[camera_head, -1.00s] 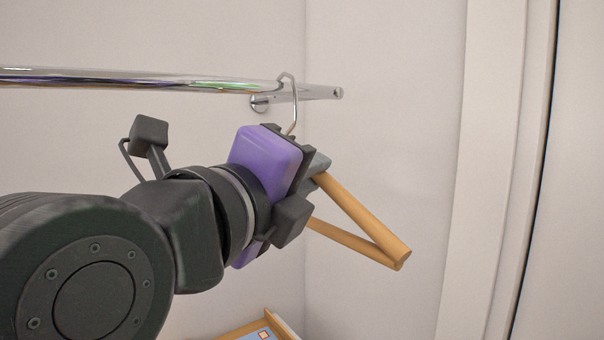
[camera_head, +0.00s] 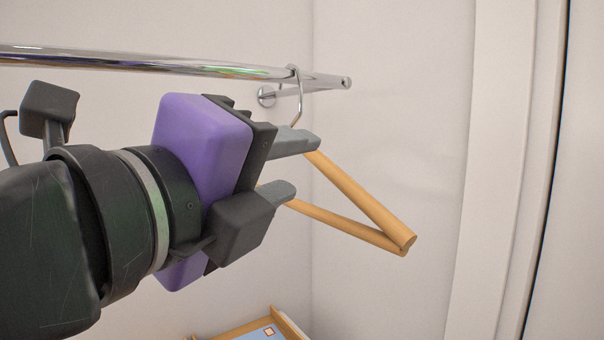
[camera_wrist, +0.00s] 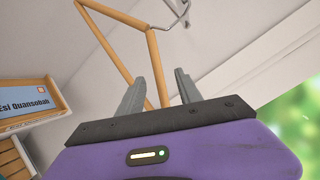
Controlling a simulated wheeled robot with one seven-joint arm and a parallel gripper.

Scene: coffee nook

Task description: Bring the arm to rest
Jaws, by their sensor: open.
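My gripper (camera_head: 292,168), with a purple body and grey fingers, is open on the left side of the head view, close to a wooden hanger (camera_head: 362,200). The hanger hangs by its metal hook from a chrome rail (camera_head: 150,62). In the wrist view the hanger (camera_wrist: 116,58) rises beyond my two spread fingers (camera_wrist: 160,88), and one wooden bar passes down between their tips in the picture. I cannot tell whether a finger touches the wood. Part of the hanger is hidden behind the fingers in the head view.
A chrome wall bracket (camera_head: 266,96) holds the rail near its right end. A wooden box or shelf with a blue panel (camera_head: 262,331) is low at the bottom of the head view. White wall panels (camera_head: 500,170) stand at the right. The space right of the hanger is clear.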

